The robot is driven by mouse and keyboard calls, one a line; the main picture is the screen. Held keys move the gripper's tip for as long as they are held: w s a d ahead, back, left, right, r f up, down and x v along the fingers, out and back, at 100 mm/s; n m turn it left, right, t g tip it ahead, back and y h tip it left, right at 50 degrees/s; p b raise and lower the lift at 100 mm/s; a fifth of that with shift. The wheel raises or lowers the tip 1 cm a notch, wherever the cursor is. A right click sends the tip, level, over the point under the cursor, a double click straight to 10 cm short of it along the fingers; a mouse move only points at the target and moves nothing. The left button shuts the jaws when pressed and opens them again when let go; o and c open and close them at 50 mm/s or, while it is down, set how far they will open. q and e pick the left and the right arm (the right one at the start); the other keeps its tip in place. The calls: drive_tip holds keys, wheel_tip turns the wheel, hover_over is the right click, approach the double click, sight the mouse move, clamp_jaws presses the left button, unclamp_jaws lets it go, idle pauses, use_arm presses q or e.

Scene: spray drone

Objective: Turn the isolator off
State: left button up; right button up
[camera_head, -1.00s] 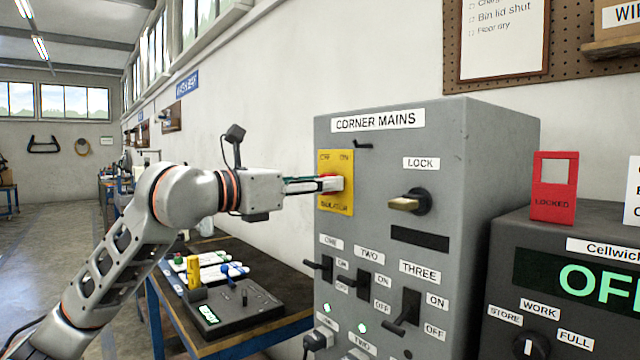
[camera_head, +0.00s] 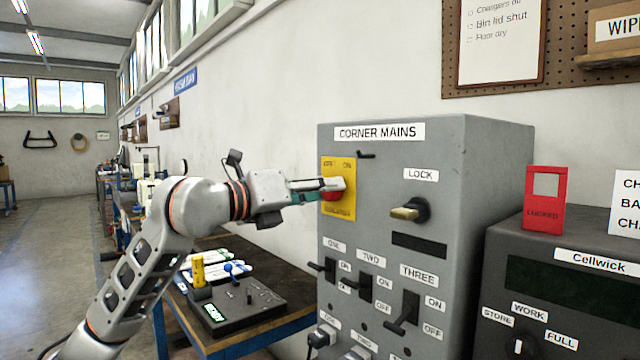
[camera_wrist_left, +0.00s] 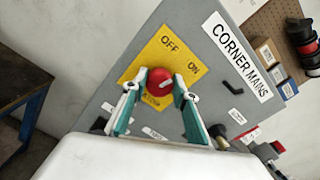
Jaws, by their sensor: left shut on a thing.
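The isolator is a round red knob (camera_wrist_left: 158,80) on a yellow plate (camera_head: 348,187) marked OFF and ON, on the front of the grey CORNER MAINS box (camera_head: 455,270). My left gripper (camera_head: 335,187) is shut on the knob, and its fingers hide most of it in the head view. In the left wrist view my left gripper (camera_wrist_left: 155,108) has one finger on each side of the knob. A pale mark on the knob slants up to the right in that view; I cannot tell exactly which label it points to. My right gripper is not in view.
A brass LOCK handle (camera_head: 408,211) and several black switches stick out of the box. The Cellwick unit (camera_head: 570,310) has a dark display and a red LOCKED tag (camera_head: 544,200) on top. A workbench (camera_head: 240,345) with a control panel stands below my left arm.

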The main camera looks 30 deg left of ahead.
use_arm(q)
drive_tip(key=n+p, duration=0.4)
drive_tip(key=n, duration=0.2)
drive_tip(key=n+p, duration=0.5)
drive_tip(key=n, duration=0.1)
drive_tip(key=shift+a+f, duration=0.1)
drive_tip(key=shift+f, duration=0.1)
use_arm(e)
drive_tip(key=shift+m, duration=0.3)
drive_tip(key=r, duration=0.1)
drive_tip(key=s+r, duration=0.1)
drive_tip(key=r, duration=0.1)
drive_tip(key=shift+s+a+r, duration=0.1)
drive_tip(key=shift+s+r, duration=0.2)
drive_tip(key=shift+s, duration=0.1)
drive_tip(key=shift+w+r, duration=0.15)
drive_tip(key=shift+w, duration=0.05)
use_arm(q)
drive_tip(key=o, duration=1.1)
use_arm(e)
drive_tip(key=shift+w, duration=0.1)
